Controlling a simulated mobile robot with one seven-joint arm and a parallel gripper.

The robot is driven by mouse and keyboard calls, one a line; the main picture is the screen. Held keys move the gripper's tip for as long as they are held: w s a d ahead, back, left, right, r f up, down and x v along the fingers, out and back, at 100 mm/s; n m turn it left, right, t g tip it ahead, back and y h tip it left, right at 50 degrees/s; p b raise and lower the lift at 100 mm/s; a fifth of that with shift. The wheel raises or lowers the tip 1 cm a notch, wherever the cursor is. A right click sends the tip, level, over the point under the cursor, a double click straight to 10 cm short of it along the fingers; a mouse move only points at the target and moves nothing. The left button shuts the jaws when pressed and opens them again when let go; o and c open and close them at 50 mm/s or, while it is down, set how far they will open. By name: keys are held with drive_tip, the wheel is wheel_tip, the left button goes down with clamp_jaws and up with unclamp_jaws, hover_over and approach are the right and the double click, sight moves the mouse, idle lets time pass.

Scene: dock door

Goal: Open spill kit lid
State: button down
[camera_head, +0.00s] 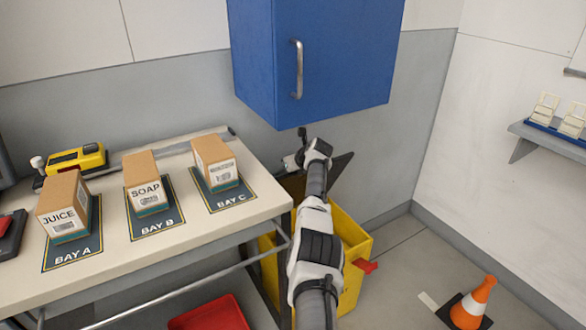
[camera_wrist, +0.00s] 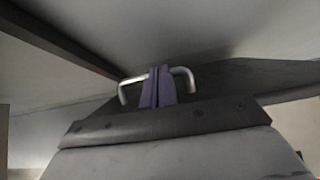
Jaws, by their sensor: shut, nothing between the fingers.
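The spill kit appears to be the yellow bin (camera_head: 352,262) on the floor right of the table, partly hidden by my arm. A dark lid panel (camera_head: 343,172) stands tilted up at its back, so the bin looks open in the head view. My gripper (camera_wrist: 158,70) is shut and empty, its two purple fingers together. In the wrist view a silver bar handle (camera_wrist: 184,74) shows on both sides of the fingers; whether they touch it I cannot tell. In the head view my gripper is at the lid panel, its fingers not clearly seen.
A blue wall cabinet (camera_head: 315,55) hangs just above my gripper. The table (camera_head: 190,238) with several boxes is at left, and a red tray (camera_head: 210,315) lies below it. An orange cone (camera_head: 473,305) stands on open floor at right.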

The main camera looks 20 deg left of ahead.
drive_tip(key=shift+s+f, duration=0.1)
drive_tip(key=shift+f, duration=0.15)
